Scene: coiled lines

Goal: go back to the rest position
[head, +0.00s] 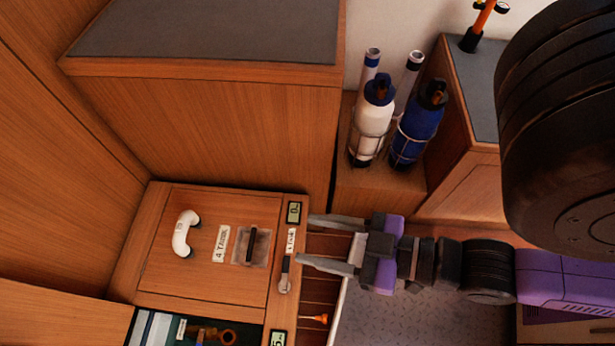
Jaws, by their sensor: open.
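My gripper (335,241) is in the lower middle of the head view. Its two grey fingers point left and stand apart, with nothing seen between them. The fingertips are close to the right edge of a wooden cabinet front (158,267), near a small label. I cannot tell whether they touch it. My purple and black arm runs from the gripper to the right edge of the view.
The cabinet front carries a white handle (182,234), a dark latch (251,246) and a small display (294,213). A white bottle (372,125) and a blue bottle (415,132) stand in racks behind. An open compartment (160,328) is at lower left. Grey floor (385,325) shows below my gripper.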

